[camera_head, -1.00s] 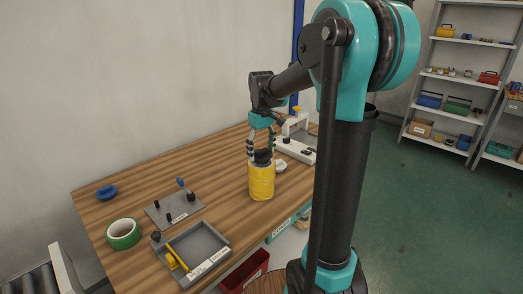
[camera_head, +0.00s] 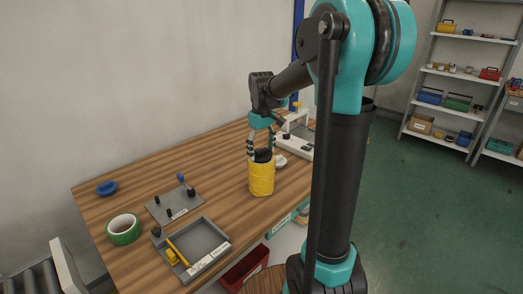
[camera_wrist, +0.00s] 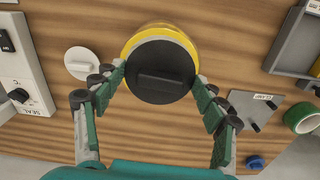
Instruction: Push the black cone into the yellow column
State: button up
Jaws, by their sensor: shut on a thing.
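The yellow column (camera_head: 262,181) stands upright on the wooden table. The black cone (camera_head: 263,156) is at its top; from above, in the wrist view, it shows as a black disc (camera_wrist: 160,70) with a raised bar across it. The yellow rim (camera_wrist: 160,29) shows past the disc's far edge. My gripper (camera_head: 262,150) is above the column, with its fingertips on both sides of the black cone; in the wrist view the fingers touch the disc's left and right edges. How deep the cone sits in the column is hidden.
A grey tray (camera_head: 213,231) with a yellow-handled tool, a grey clamp plate (camera_head: 160,211), a green tape roll (camera_head: 124,229) and a blue item (camera_head: 106,188) lie to the left. A white sealing device (camera_head: 297,147) and a white disc (camera_wrist: 83,63) are close beside the column.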

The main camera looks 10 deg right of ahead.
aim_at(262, 150)
jog(key=shift+f, duration=0.3)
jog(key=o, duration=1.1)
jog(key=shift+c, duration=0.2)
jog(key=shift+o, duration=0.6)
jog(key=shift+r, duration=3.5)
jog(key=s+d+f+m+t, duration=0.2)
jog(key=s+f+m, duration=0.1)
jog(key=s+f, duration=0.7)
jog(key=s+d+f+m+t, duration=0.2)
jog(key=s+f+m, duration=0.1)
jog(key=s+f, duration=0.6)
jog(key=s, duration=0.3)
jog(key=shift+f, duration=0.35)
